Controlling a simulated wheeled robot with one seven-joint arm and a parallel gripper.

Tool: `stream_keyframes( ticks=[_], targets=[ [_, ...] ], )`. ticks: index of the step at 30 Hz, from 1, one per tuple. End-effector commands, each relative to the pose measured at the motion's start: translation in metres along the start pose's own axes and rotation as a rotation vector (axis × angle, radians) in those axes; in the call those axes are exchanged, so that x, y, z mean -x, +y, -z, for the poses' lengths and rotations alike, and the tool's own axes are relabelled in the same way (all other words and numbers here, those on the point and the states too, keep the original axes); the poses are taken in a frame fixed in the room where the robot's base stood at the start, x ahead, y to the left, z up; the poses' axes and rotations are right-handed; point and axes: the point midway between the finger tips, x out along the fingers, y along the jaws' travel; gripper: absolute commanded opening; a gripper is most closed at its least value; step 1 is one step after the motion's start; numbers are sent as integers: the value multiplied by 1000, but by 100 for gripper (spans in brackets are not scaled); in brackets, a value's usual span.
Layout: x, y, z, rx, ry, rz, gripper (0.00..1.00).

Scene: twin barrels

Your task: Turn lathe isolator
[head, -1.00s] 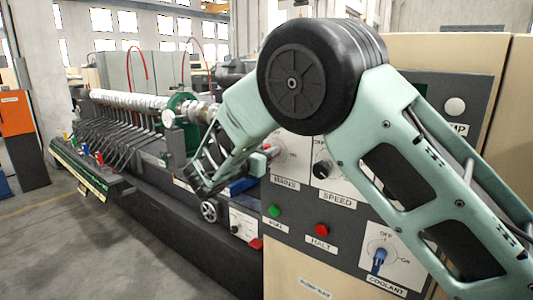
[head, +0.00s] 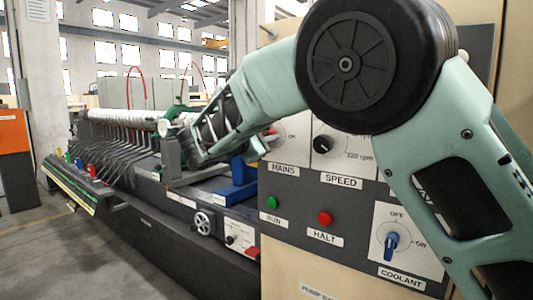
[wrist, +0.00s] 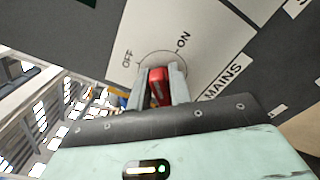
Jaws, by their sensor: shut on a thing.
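The lathe isolator is a red handle (wrist: 159,88) on a pale plate (wrist: 205,25) marked OFF, ON and MAINS in the wrist view. My gripper (wrist: 160,84) is shut on the handle, with one grey finger on each side. The handle lies roughly along the fingers in that view; its exact setting between OFF and ON is hard to tell. In the head view a bit of the red handle (head: 270,130) shows at the left edge of the MAINS plate (head: 290,140), largely hidden by my wrist.
On the same panel are a black SPEED knob (head: 323,144), a green RUN button (head: 272,203), a red HALT button (head: 324,218) and a blue COOLANT switch (head: 391,241). The lathe (head: 150,205) stretches away to the left. Open floor (head: 60,255) lies at the lower left.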

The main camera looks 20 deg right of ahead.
Motion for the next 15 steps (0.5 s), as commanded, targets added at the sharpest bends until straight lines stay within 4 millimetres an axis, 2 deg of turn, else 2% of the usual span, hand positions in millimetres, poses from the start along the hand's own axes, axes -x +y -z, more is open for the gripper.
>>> stream_keyframes(
  ticks=[1,15],
  targets=[
    [2,-10,9,-43,7,2,0],
    [2,-15,10,-464,8,3,0]
  ],
)
